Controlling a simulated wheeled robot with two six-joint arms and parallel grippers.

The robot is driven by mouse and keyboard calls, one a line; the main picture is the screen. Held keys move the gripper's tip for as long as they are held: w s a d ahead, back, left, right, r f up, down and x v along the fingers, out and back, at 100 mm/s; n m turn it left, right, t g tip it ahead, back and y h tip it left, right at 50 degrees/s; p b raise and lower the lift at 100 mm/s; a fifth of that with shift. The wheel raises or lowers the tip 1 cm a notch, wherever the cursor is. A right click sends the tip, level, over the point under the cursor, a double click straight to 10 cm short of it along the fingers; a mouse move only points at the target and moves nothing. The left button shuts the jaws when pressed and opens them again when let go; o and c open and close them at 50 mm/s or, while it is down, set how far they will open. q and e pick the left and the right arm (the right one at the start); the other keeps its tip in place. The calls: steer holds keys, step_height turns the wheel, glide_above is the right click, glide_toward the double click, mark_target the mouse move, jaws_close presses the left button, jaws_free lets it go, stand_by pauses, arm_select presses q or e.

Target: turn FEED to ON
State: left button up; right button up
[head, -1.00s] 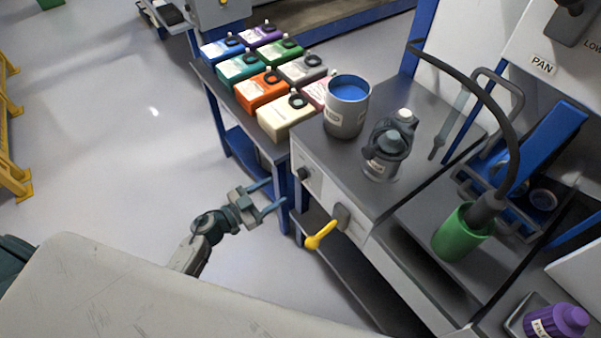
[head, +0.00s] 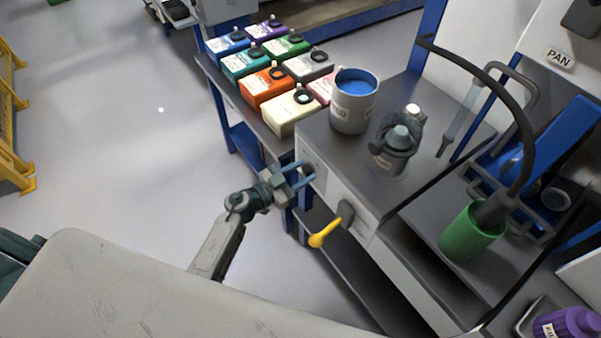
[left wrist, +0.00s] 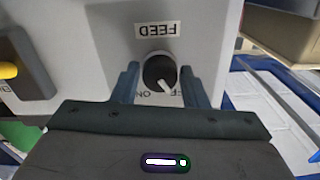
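The FEED knob (left wrist: 160,72) is a round black dial with a white pointer on a pale panel. Its FEED label (left wrist: 158,29) shows upside down in the left wrist view. The pointer slants to the lower right in that view. Small lettering beside it, including ON on the left, is partly hidden by my gripper. My left gripper (left wrist: 159,84) is open, one finger on each side of the knob, with visible gaps. In the head view my left gripper (head: 306,173) is at the front of the cabinet, partly covering the knob. My right gripper is not in view.
A yellow-handled lever (head: 325,234) sticks out of the same panel, to the right of the knob. A cup of blue liquid (head: 354,101) and a grey-capped container (head: 392,147) stand on the cabinet top. Several coloured boxes (head: 268,82) stand behind. Floor at left is clear.

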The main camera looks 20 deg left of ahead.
arm_select(q)
steer(key=c, duration=0.6)
steer(key=shift+o, duration=0.2)
